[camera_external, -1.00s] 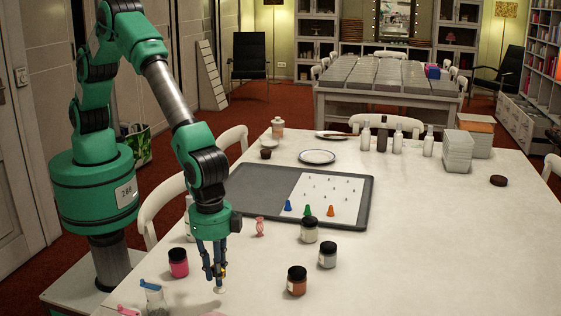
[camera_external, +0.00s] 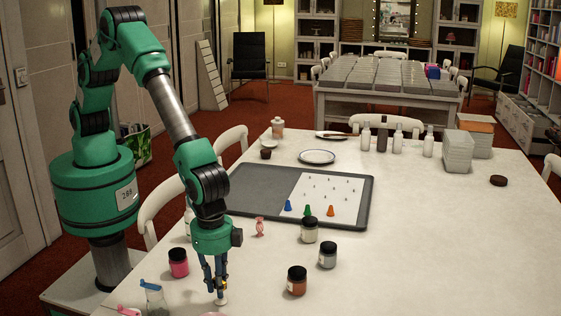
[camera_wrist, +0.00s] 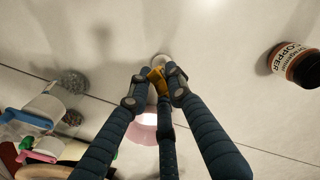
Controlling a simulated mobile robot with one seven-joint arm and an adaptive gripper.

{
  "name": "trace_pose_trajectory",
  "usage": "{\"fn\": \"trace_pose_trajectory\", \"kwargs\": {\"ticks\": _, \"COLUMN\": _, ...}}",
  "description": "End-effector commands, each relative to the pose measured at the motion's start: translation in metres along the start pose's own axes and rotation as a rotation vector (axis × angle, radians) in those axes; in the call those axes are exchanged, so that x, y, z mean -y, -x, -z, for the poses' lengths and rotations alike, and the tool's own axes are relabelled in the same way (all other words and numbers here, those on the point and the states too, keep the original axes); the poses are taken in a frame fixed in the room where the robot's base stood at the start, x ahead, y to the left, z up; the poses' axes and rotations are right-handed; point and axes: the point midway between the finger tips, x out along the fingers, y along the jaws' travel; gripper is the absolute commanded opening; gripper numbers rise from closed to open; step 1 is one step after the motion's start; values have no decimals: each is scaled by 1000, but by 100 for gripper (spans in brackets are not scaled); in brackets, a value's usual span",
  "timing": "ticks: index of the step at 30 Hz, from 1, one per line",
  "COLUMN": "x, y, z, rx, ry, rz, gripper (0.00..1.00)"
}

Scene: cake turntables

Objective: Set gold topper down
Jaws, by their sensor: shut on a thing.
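My gripper (camera_external: 220,286) points down low over the near left part of the white table. In the wrist view its fingers (camera_wrist: 158,75) are closed around the gold topper (camera_wrist: 156,76), a small gold piece mostly covered by the fingers. A small pale round piece (camera_external: 221,300) shows just below the fingertips, and in the wrist view (camera_wrist: 160,60) just beyond them. It seems to belong to the held thing. I cannot tell whether it touches the table.
A copper jar (camera_external: 297,281) stands to the right, and a pink jar (camera_external: 178,263) to the left. A grey tray (camera_external: 260,192) holding a white pegged sheet (camera_external: 325,188) with blue, green and orange cones lies behind.

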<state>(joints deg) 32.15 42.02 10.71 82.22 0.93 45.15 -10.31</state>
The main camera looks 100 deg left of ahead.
Motion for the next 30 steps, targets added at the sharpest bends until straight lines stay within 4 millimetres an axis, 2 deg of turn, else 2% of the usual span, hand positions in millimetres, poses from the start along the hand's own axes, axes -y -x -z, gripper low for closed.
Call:
{"fn": "trace_pose_trajectory", "kwargs": {"ticks": 1, "x": 0, "y": -1, "z": 0, "rx": 0, "ry": 0, "rz": 0, "gripper": 21}}
{"fn": "trace_pose_trajectory", "kwargs": {"ticks": 3, "x": 0, "y": -1, "z": 0, "rx": 0, "ry": 0, "rz": 0, "gripper": 35}}
{"fn": "trace_pose_trajectory", "kwargs": {"ticks": 4, "x": 0, "y": -1, "z": 0, "rx": 0, "ry": 0, "rz": 0, "gripper": 38}}
{"fn": "trace_pose_trajectory", "kwargs": {"ticks": 17, "x": 0, "y": 3, "z": 0, "rx": 0, "ry": 0, "rz": 0, "gripper": 38}}
{"fn": "trace_pose_trajectory", "kwargs": {"ticks": 23, "x": 0, "y": 21, "z": 0, "rx": -1, "ry": 0, "rz": 0, "gripper": 38}}
{"fn": "trace_pose_trajectory", "kwargs": {"ticks": 30, "x": 0, "y": 59, "z": 1, "rx": -2, "ry": 0, "rz": 0, "gripper": 38}}
